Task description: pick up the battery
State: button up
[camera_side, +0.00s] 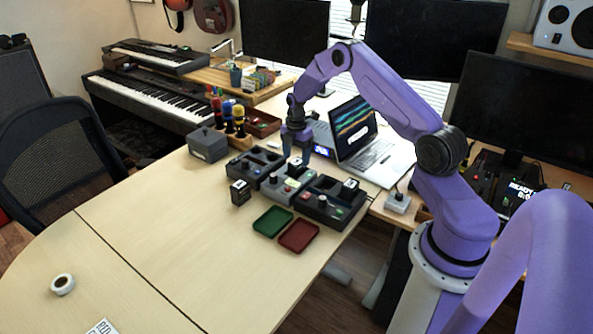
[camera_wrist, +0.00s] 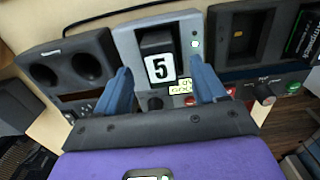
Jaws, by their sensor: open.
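The battery (camera_wrist: 161,68) appears to be the dark block with a white label "5", seated in a slot of the middle grey unit (camera_wrist: 126,39) in the wrist view. A green light and a small lit display show on that unit. My gripper (camera_wrist: 161,72) is open, with one blue finger on each side of the block in the picture; whether they touch it I cannot tell. In the side view my gripper (camera_side: 297,154) points down over the back of the grey unit (camera_side: 285,187), and the block there is mostly hidden.
A dark two-well unit (camera_side: 256,163) and a dark unit with buttons (camera_side: 328,203) flank the grey one. A dark labelled block (camera_side: 239,193) stands on the table. Green (camera_side: 272,222) and red (camera_side: 299,235) trays lie in front. The laptop (camera_side: 363,146) is close behind.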

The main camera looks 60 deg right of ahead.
aim_at(296, 161)
jog(key=shift+f, duration=1.6)
grip_shut()
jog(key=shift+r, duration=0.25)
